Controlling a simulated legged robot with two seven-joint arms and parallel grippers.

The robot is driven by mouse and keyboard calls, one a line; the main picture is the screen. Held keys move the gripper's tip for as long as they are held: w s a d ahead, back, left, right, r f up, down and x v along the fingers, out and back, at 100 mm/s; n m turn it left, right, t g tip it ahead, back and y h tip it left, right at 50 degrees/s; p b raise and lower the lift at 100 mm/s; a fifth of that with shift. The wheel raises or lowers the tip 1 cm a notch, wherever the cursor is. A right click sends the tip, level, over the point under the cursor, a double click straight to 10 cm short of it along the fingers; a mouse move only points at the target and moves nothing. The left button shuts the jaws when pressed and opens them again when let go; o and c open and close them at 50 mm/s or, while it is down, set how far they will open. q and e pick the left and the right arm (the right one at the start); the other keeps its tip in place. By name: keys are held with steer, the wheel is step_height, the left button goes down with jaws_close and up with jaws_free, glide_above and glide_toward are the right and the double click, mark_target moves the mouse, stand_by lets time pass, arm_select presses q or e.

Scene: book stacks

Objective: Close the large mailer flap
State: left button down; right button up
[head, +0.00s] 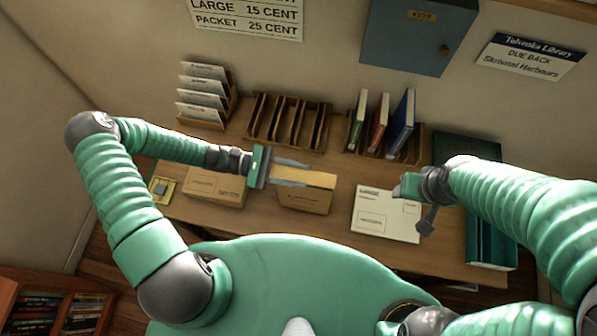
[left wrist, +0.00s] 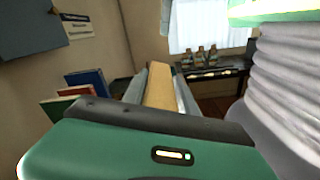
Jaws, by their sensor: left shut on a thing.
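A flat white mailer (head: 372,222) with print that seems to read "LARGE" lies on the table, right of centre; I cannot make out how its flap stands. My right gripper (head: 427,218) hangs over its right edge; its fingers are seen too edge-on to tell their opening. My left gripper (head: 290,174) is shut on a tan packet (head: 305,200), one finger along its back and one along its front. In the left wrist view the packet (left wrist: 158,88) shows as a tan strip between the fingers. I cannot tell whether it touches the table.
Another tan packet (head: 215,188) lies left of the held one, near a small yellow item (head: 161,190). Behind stand a card rack (head: 205,100), an empty slotted rack (head: 287,120) and a book rack (head: 400,145). A green box (head: 490,240) is at the right.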

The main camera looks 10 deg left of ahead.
arm_select(q)
steer(key=shift+f, duration=0.25)
steer(key=c, duration=1.2)
jaws_free()
steer(key=shift+a, duration=0.1)
steer(key=shift+o, duration=0.8)
steer(key=shift+w+a+r, duration=0.1)
